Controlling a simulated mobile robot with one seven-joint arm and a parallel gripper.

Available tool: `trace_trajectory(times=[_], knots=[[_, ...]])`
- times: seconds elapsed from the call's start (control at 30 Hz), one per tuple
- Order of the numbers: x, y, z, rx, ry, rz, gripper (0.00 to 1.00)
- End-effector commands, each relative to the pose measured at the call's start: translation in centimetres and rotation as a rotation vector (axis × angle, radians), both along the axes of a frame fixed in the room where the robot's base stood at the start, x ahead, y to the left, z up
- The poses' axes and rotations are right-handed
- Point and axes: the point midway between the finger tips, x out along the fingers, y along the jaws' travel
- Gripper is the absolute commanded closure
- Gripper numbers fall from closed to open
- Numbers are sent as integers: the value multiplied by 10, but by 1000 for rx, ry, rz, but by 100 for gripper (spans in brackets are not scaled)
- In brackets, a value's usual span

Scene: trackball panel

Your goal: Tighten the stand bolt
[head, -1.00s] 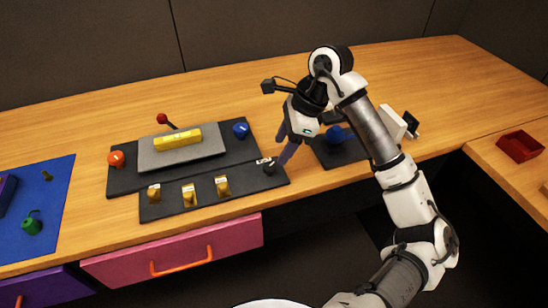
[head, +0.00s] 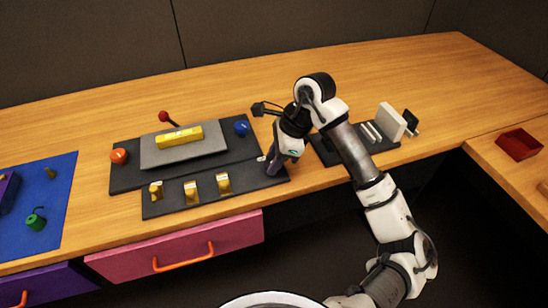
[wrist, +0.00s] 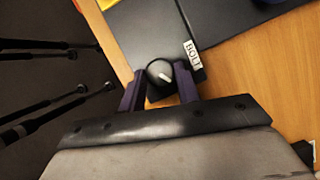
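The stand bolt is a round black knob (wrist: 158,75) with a white pointer mark. It sits at the corner of a dark panel, beside a white label reading BOLT (wrist: 193,54). My gripper (wrist: 160,80) has its two purple fingers on either side of the knob in the wrist view, with no clear gap to it, so it looks shut on the knob. In the head view my gripper (head: 272,168) is at the right end of the front dark panel (head: 240,188), and the knob is hidden behind the fingers.
Several yellow parts (head: 191,192) stand on the front panel. Behind are a grey plate with a yellow bar (head: 179,137), a red knob (head: 118,156) and a blue knob (head: 241,128). A dark holder with a white block (head: 391,122) is to the right.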

Motion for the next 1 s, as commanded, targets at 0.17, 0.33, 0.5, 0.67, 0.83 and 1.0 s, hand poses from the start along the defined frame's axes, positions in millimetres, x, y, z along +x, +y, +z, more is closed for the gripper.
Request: trace_trajectory(times=[0.17, 0.33, 0.5, 0.67, 0.83, 1.0], knots=[[0, 0, 0, 0, 0, -1, 91], [0, 0, -2, -1, -1, -24, 91], [-1, -1, -5, -3, -3, -93, 91], [-2, -1, -7, -4, -5, -208, 90], [-4, 0, -8, -4, -6, -363, 90], [-5, 0, -7, -3, -7, -525, 90]])
